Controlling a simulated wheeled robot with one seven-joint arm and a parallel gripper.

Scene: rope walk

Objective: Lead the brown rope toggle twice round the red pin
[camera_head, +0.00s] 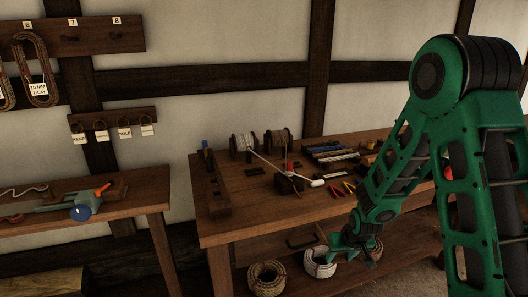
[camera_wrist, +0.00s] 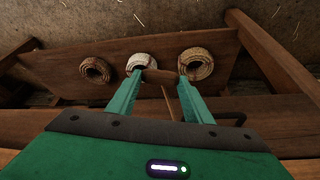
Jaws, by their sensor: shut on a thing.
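My gripper (camera_wrist: 159,80) has its two green fingers on either side of a brown bar, which looks like the brown rope toggle (camera_wrist: 160,75). A tan strip hangs from it towards the camera. In the head view my gripper (camera_head: 352,254) is low, in front of the bench, and the toggle cannot be made out there. The red pin (camera_head: 290,166) stands on a dark block on the bench, up and left of my gripper. A pale rope (camera_head: 268,163) runs past the pin to a white end. No brown rope can be seen round the pin.
Spools (camera_head: 243,146) and a rack of tools (camera_head: 330,152) lie behind. Several rope coils (camera_head: 267,278) rest on the lower shelf, close to my gripper. A side table (camera_head: 130,196) stands left.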

